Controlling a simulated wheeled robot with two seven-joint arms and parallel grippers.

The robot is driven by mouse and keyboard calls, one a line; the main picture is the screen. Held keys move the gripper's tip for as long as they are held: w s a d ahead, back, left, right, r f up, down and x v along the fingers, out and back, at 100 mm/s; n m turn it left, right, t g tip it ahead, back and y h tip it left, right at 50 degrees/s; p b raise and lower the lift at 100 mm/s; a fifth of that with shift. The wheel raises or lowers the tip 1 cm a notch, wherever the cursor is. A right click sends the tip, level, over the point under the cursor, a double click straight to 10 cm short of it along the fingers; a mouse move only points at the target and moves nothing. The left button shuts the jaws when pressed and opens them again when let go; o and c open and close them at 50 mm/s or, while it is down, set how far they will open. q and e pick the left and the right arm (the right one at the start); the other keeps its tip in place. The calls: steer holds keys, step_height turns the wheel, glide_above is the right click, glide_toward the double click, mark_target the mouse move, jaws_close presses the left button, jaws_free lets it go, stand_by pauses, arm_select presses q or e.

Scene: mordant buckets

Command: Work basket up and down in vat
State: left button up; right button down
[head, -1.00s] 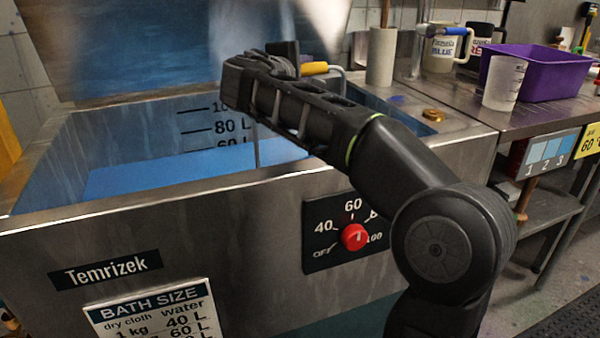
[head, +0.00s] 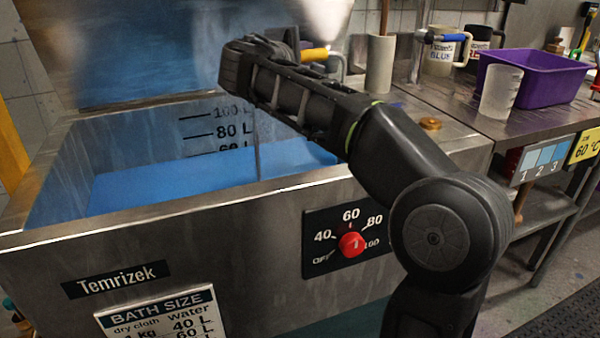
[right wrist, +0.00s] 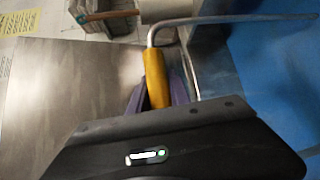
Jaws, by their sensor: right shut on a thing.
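The steel vat (head: 200,225) holds blue liquid (head: 150,178), which also shows at the right of the right wrist view (right wrist: 275,80). My right gripper (head: 285,52) is above the vat's back right part. It is shut on the basket's yellow handle (head: 314,54), which shows between the finger pads in the right wrist view (right wrist: 156,75). A bent metal rod (right wrist: 225,19) runs from the handle out over the liquid. A thin upright rod (head: 257,150) goes down to the liquid. The basket's body is not visible. My left gripper is not in view.
The raised lid (head: 190,50) stands behind the vat. A red dial (head: 351,244) is on the vat's front. On the right bench are a purple tub (head: 540,82), a clear beaker (head: 500,92), a grey cylinder (head: 380,65) and labelled jugs (head: 440,52).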

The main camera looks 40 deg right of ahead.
step_height(320, 180, down, 5)
steer(key=b, duration=0.4)
steer(key=shift+r, duration=0.1)
stand_by(0.4)
steer(key=shift+r+p, duration=1.9)
steer(key=shift+r, duration=0.65)
steer(key=shift+f, duration=0.1)
step_height(320, 180, down, 5)
steer(key=b, duration=0.4)
